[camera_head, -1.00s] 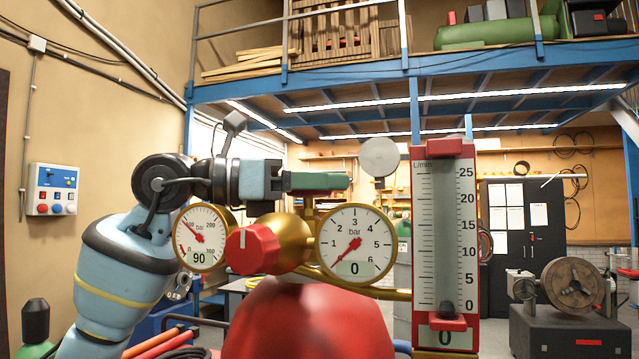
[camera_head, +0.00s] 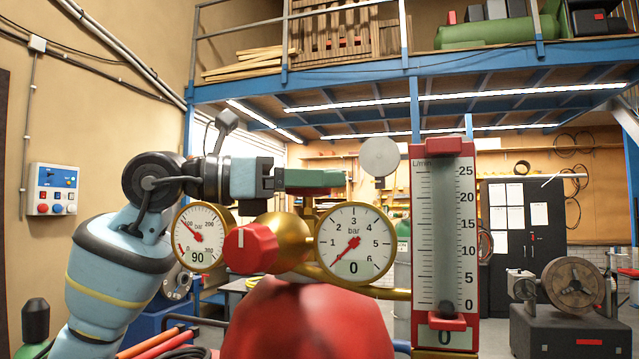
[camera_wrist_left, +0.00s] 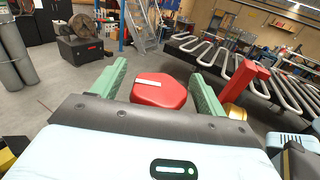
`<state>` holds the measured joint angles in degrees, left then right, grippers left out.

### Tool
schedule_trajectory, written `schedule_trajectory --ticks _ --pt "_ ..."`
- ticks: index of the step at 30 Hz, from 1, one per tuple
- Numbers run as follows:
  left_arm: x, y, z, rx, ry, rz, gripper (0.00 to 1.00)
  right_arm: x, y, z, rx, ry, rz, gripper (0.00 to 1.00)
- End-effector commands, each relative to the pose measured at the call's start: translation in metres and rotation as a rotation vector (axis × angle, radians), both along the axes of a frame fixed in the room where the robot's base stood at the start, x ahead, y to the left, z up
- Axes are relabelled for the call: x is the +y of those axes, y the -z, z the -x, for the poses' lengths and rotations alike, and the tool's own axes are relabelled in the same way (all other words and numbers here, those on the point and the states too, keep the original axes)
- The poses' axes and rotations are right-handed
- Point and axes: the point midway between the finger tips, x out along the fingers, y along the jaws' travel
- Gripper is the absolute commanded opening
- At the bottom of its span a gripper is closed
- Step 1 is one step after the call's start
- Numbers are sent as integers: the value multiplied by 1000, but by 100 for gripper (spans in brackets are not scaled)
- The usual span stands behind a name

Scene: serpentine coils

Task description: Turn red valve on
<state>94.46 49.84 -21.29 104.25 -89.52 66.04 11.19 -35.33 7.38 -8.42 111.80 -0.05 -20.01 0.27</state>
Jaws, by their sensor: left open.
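In the left wrist view, a red knob (camera_wrist_left: 160,92) with a white bar on top sits between the two green fingers of my left gripper (camera_wrist_left: 158,75). Gaps show on both sides, so the fingers are open around it and do not grip it. In the head view, my left gripper (camera_head: 342,180) reaches in from the left above the gauges, and its finger hides whatever is behind. A red knob (camera_head: 250,249) with a white mark faces me on the brass regulator, below the gripper. I cannot tell whether both views show the same knob. My right gripper is not in view.
The left gauge (camera_head: 200,238) reads 90 and the right gauge (camera_head: 354,243) reads 0. A tall red-framed flowmeter (camera_head: 443,240) stands right of them, with its float at the bottom. A red cylinder (camera_head: 305,320) is below.

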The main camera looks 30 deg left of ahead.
Motion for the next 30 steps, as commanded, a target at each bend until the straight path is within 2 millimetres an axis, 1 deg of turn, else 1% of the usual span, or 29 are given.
schedule_trajectory --ticks 6,10,13,19,30 --pt "26 3 22 4 -4 -1 74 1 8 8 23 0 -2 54" --pt "39 3 34 4 -4 -1 74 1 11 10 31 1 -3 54" --pt "46 2 42 4 -2 -1 74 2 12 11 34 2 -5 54" --pt "50 1 48 1 0 -1 74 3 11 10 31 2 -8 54" --pt "49 1 46 10 18 -2 74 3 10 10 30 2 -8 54"
